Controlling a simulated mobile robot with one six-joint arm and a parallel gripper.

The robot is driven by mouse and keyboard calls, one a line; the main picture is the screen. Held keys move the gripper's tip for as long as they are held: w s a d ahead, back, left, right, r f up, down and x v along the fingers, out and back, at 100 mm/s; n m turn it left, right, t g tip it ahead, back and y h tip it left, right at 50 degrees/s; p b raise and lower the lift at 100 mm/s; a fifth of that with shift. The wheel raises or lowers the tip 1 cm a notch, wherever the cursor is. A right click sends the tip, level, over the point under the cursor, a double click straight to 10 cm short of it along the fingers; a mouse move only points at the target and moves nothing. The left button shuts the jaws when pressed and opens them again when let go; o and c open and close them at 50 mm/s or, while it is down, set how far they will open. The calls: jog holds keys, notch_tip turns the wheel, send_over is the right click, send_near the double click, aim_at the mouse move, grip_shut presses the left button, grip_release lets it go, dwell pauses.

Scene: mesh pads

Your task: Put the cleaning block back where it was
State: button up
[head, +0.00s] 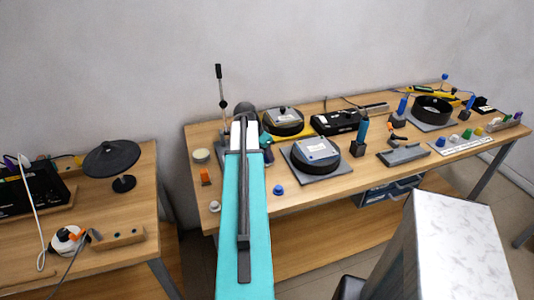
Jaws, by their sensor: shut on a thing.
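My teal arm reaches from the bottom edge to the left part of the long bench. My gripper (267,148) is mostly hidden behind the arm's end, with only a small dark and teal part showing at its right. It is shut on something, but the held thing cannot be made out. I cannot tell for sure which thing is the cleaning block. Two grey square blocks with white labels show: one (317,148) on a round black pad at the bench's middle, the other (284,113) on a round pad on a yellow base behind.
The bench (330,195) also holds a black ring (432,108), a black box (338,121), a grey holder (404,154), blue-handled tools and small coloured knobs. A table (110,215) with a black disc stands left, across a gap. A white-topped block (455,240) fills the lower right.

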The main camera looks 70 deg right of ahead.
jog(key=shift+f, duration=0.3)
jog(key=o, duration=1)
jog(key=shift+r, duration=0.15)
jog(key=shift+b+v, duration=1.2)
jog(key=shift+v, duration=4.85)
